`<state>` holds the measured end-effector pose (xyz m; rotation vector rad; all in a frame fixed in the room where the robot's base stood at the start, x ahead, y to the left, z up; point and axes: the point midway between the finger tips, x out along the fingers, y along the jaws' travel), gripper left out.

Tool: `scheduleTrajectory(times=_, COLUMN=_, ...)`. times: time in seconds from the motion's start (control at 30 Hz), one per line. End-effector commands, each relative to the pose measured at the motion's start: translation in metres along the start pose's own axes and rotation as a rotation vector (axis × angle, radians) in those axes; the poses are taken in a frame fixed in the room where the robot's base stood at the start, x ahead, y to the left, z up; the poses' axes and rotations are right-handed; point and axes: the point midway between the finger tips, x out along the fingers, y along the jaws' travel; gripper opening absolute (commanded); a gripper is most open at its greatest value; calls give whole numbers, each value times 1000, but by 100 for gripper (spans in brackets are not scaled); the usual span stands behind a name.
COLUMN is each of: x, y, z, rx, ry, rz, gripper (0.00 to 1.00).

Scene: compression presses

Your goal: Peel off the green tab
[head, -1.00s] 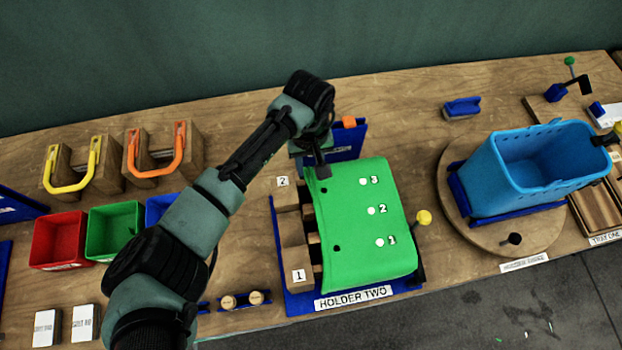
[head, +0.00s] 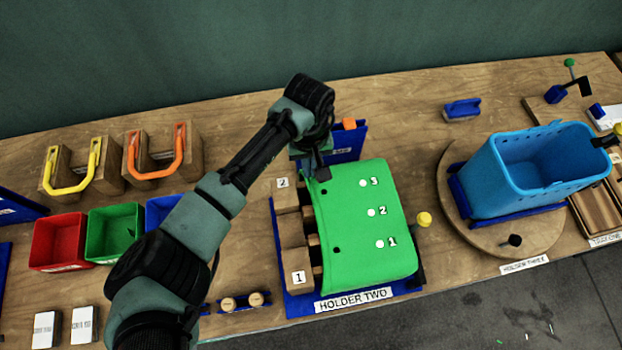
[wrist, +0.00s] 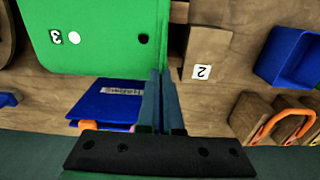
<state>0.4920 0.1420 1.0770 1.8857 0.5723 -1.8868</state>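A green sheet (head: 365,225), marked 1, 2 and 3 beside white dots, lies draped over a block in the holder labelled HOLDER TWO (head: 352,299). It also shows at the top of the wrist view (wrist: 95,40). I cannot make out a separate tab; a thin green strip (wrist: 167,45) runs along the sheet's edge down to my fingertips. My gripper (head: 317,170) is at the sheet's far left corner. In the wrist view my fingers (wrist: 162,75) are close together and appear shut on that green edge. The fingertips hide the exact contact.
Wooden blocks numbered 1 (head: 298,277) and 2 (head: 282,183) stand along the sheet's left side. A blue stand (head: 347,143) is just behind my gripper. A yellow-knobbed lever (head: 424,219) is on the right.

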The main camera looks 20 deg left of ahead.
Motion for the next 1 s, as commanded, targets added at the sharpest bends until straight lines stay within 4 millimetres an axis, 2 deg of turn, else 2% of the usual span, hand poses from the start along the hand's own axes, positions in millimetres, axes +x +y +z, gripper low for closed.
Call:
scheduleTrajectory(times=0.27, x=-6, y=0, z=0, rx=0, ry=0, rz=0, gripper=0)
scheduleTrajectory(times=1.0, x=-60, y=0, z=0, rx=0, ry=-1, rz=0, gripper=0)
